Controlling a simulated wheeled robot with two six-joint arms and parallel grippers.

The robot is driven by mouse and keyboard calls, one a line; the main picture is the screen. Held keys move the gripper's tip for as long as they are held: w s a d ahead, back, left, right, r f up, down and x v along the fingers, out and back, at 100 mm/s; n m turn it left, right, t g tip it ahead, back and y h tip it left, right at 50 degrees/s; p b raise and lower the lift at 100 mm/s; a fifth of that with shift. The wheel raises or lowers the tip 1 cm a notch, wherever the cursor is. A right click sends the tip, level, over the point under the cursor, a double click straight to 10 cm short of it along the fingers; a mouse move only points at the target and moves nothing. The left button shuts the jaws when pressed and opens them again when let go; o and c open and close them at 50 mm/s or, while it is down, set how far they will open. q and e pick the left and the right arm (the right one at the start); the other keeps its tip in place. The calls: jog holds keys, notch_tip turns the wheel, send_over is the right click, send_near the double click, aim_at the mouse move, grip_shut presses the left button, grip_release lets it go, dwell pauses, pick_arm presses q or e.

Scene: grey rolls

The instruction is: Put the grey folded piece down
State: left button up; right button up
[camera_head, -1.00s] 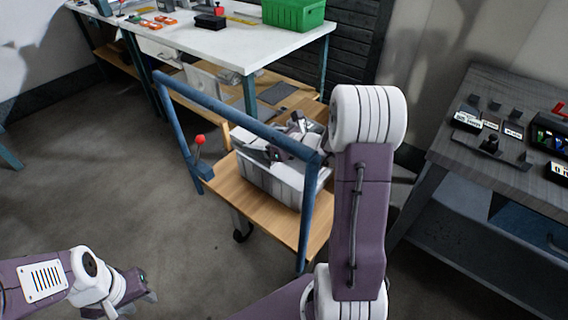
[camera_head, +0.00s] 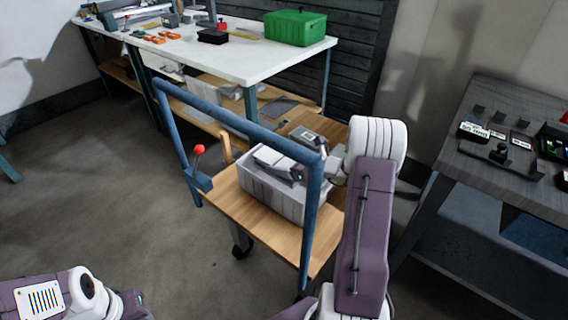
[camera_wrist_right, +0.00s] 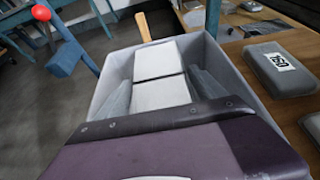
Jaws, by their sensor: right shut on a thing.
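The grey folded piece (camera_head: 274,158) shows pale grey above the grey bin (camera_head: 262,194) on the cart. In the right wrist view the piece (camera_wrist_right: 160,92) appears as two pale panels meeting at a fold, inside the bin's outline. My right gripper (camera_head: 297,174) is at the bin's right end, shut on the folded piece. Its dark fingers (camera_wrist_right: 160,95) flank the piece in the wrist view. Whether the piece touches the bin's floor cannot be told. My left gripper (camera_head: 135,305) is at the bottom left, partly cut off, away from the cart.
The wooden cart (camera_head: 238,202) has a blue frame (camera_head: 225,117) and a red-knobbed lever (camera_head: 199,150). A grey block with a white label (camera_wrist_right: 283,64) lies beside the bin. A white workbench (camera_head: 235,60) with a green box (camera_head: 294,28) stands behind; a dark table (camera_head: 450,170) stands right.

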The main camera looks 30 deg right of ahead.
jog(key=shift+f+b, duration=0.6)
jog(key=shift+f, duration=0.05)
jog(key=o, duration=1.5)
jog(key=shift+r, duration=0.2)
jog(key=shift+r+p, duration=0.65)
jog(key=shift+p, duration=0.2)
jog(key=p+v, duration=0.3)
jog(key=v, duration=0.9)
jog(key=shift+f, duration=0.15)
